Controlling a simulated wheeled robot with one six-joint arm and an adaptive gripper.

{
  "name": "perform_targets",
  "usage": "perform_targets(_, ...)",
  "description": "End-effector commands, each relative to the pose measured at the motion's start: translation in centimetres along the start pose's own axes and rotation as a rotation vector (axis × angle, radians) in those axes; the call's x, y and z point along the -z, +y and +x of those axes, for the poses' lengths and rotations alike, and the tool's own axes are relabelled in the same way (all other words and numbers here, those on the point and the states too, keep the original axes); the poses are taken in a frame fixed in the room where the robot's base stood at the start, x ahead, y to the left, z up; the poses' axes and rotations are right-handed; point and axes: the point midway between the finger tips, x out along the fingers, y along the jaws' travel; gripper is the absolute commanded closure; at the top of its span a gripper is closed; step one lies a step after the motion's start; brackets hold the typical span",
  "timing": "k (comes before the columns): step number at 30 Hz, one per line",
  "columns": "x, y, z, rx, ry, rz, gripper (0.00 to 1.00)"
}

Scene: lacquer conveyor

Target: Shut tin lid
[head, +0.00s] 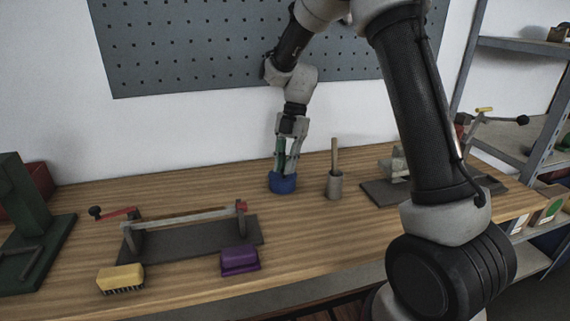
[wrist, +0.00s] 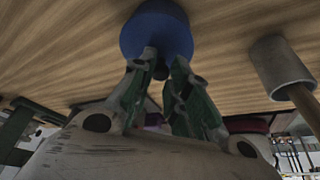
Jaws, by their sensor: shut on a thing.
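A round blue tin (head: 282,186) stands on the wooden workbench near the wall, left of the pestle. In the wrist view the blue tin (wrist: 155,28) is just beyond my fingertips, with a small dark knob (wrist: 161,73) between the fingers. My gripper (head: 286,171) points down onto the top of the tin and is shut on the lid's knob. My fingers cover much of the top, so I cannot tell whether the lid is fully seated.
A mortar with a pestle (head: 335,185) stands close right of the tin. A clamp-like jig (head: 190,240), yellow brush (head: 121,278) and purple box (head: 240,260) lie at the front left. A green press (head: 28,225) stands far left. The bench between is clear.

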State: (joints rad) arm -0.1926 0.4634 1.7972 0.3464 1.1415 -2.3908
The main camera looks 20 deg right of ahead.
Motion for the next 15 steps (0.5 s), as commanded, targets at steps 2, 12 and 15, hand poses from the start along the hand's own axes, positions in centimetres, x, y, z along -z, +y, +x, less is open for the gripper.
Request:
perform_targets(2,0.02,-0.25,0.15,0.007,0.004,0.002,1.0)
perform_targets(12,0.03,-0.2,0.13,0.005,0.003,0.003,0.6)
perform_targets(15,0.03,-0.17,0.1,0.004,0.003,0.003,0.6)
